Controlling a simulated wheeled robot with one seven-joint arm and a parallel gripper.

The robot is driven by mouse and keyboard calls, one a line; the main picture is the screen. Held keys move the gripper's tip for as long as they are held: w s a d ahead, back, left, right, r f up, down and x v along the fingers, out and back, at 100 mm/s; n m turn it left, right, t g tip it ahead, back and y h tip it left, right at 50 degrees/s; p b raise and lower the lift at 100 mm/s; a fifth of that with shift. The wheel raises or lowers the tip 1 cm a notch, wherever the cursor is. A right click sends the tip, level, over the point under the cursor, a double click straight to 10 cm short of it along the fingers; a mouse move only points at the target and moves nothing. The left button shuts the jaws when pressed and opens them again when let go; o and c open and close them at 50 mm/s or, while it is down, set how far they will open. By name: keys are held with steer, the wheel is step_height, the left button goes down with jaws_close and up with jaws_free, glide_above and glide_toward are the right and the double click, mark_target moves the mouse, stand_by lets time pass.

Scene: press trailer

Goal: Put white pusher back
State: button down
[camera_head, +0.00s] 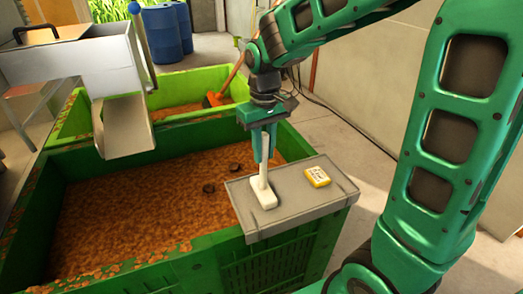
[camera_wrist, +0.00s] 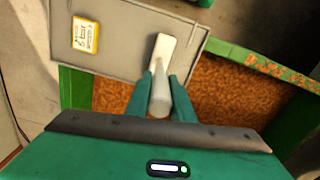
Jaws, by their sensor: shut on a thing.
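The white pusher (camera_head: 264,192) stands nearly upright, its wide foot at or just above the grey board at the green crate's corner. It also shows in the wrist view (camera_wrist: 163,50), with its foot over the board near the edge. My gripper (camera_head: 264,157) is above the board, pointing down, with its teal fingers shut on the pusher's handle. In the wrist view the fingertips (camera_wrist: 160,80) lie on both sides of the handle. I cannot tell for sure whether the foot touches the board.
The grey board (camera_head: 310,202) carries a yellow-and-white box (camera_head: 317,177) to the pusher's right. The green crate (camera_head: 195,270) holds brown pulp with two dark round things in it. A metal chute (camera_head: 125,128) stands at left. A second green crate and blue barrels (camera_head: 165,32) are behind.

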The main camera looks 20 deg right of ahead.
steer(key=shift+f, duration=0.1)
steer(key=c, duration=1.5)
jaws_free()
steer(key=shift+c, duration=0.2)
step_height(320, 180, up, 12)
steer(key=shift+r, duration=0.1)
steer(key=s+d+f+m, duration=0.4)
steer(key=s+d, duration=0.4)
steer(key=s, duration=0.3)
steer(key=s+d+f+m, duration=0.4)
steer(key=s+d+f, duration=0.2)
steer(key=s+d, duration=0.3)
steer(key=s, duration=0.3)
steer(key=shift+s+f, duration=0.2)
steer(key=shift+f, duration=0.1)
